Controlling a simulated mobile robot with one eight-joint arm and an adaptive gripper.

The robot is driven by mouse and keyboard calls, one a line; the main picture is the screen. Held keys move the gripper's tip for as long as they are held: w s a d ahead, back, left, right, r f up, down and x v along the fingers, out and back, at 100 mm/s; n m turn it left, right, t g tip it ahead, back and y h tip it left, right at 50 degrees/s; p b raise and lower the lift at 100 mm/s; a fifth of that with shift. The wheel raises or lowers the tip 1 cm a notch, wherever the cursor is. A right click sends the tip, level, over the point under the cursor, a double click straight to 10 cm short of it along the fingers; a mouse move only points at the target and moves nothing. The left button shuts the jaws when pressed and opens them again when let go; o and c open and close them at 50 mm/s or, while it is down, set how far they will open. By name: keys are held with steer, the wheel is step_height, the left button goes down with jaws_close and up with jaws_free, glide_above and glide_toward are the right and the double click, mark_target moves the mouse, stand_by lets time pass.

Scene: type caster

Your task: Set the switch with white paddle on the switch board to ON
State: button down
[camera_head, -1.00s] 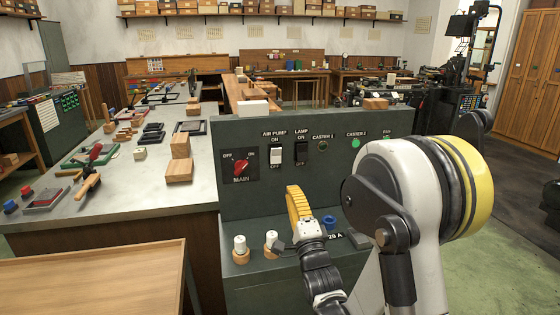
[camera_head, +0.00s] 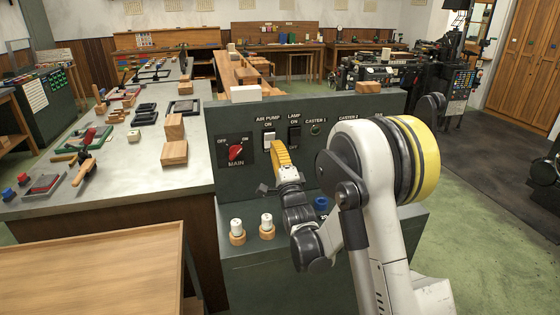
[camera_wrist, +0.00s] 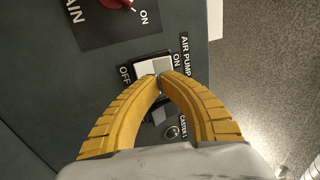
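The switch board (camera_head: 220,112) is a dark green upright panel. The switch with white paddle (camera_head: 269,136) is labelled AIR PUMP, with ON above it. In the wrist view the white paddle (camera_wrist: 152,66) lies between the OFF and ON labels; its lean is hard to tell. My gripper (camera_head: 277,143) has yellow fingers that partly cover the switch in the head view. In the wrist view my gripper (camera_wrist: 161,76) has its fingertips together, at or just in front of the paddle. Contact is not certain. Nothing is visibly held.
A red MAIN knob (camera_head: 236,153) is left of the white switch. A black-paddle LAMP switch (camera_head: 294,136) is right of it, then a CASTER 1 lamp (camera_head: 315,129). Two white-topped knobs (camera_head: 237,228) (camera_head: 266,223) stand on the ledge below. A wooden tray table (camera_head: 90,265) is at lower left.

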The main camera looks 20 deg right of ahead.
mark_target(273, 137)
steer(key=shift+x, duration=1.05)
steer(key=shift+w+r+g+p, duration=0.3)
steer(key=shift+r+g+p, duration=0.25)
steer(key=shift+p, duration=0.2)
steer(key=shift+r+b, duration=0.1)
steer(key=shift+b, duration=0.25)
steer(key=shift+w, duration=0.2)
